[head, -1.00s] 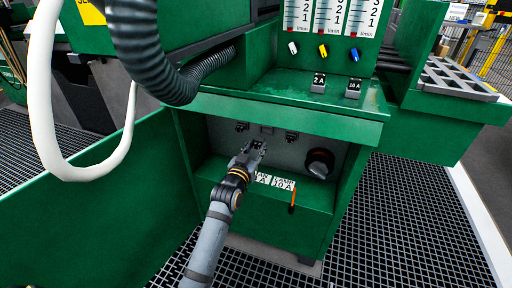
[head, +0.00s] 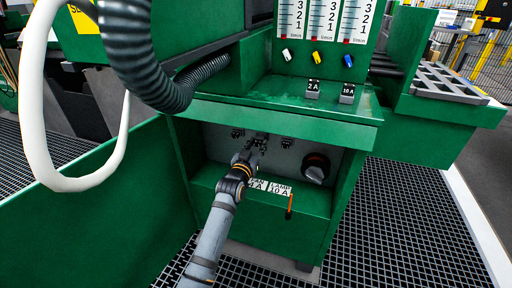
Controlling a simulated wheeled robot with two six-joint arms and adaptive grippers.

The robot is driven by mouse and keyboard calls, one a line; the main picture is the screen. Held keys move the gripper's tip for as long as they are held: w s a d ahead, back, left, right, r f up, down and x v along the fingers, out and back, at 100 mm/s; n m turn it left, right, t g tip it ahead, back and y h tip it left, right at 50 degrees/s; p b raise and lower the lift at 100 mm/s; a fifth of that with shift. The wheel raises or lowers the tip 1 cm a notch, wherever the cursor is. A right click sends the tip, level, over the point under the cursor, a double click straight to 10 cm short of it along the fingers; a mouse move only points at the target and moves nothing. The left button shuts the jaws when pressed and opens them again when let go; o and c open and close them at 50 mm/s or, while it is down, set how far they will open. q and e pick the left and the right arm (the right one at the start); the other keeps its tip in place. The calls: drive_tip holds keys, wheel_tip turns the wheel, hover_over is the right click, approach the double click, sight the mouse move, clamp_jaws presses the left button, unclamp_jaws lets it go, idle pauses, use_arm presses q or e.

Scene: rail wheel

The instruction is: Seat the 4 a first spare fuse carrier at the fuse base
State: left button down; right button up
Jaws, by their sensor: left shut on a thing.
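My left gripper (head: 256,147) reaches into the recess of the green cabinet and is shut on a small dark piece, probably the 4 A fuse carrier. The piece is mostly hidden by the fingers, and its label cannot be read. The gripper's tip is in front of the middle of the fuse bases on the grey back panel and largely covers it. I cannot tell whether the piece touches that base. One dark fuse base (head: 237,132) shows to the left and another (head: 287,142) to the right. My right gripper is not in view.
Spare carriers marked 2 A (head: 313,89) and 10 A (head: 347,94) stand on the green ledge above. A black rotary switch (head: 315,168) is right of the bases. Below are a LAMP 10 A label (head: 279,188) and an orange-handled item (head: 289,206). A dark hose (head: 140,60) hangs upper left.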

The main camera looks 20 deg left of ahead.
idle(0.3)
use_arm(q)
drive_tip(key=shift+r, duration=0.1)
drive_tip(key=shift+p, duration=0.4)
idle(0.4)
drive_tip(key=shift+p, duration=0.35)
idle(0.4)
drive_tip(key=shift+p, duration=0.4)
drive_tip(key=shift+w+b, duration=0.4)
drive_tip(key=shift+w, duration=0.65)
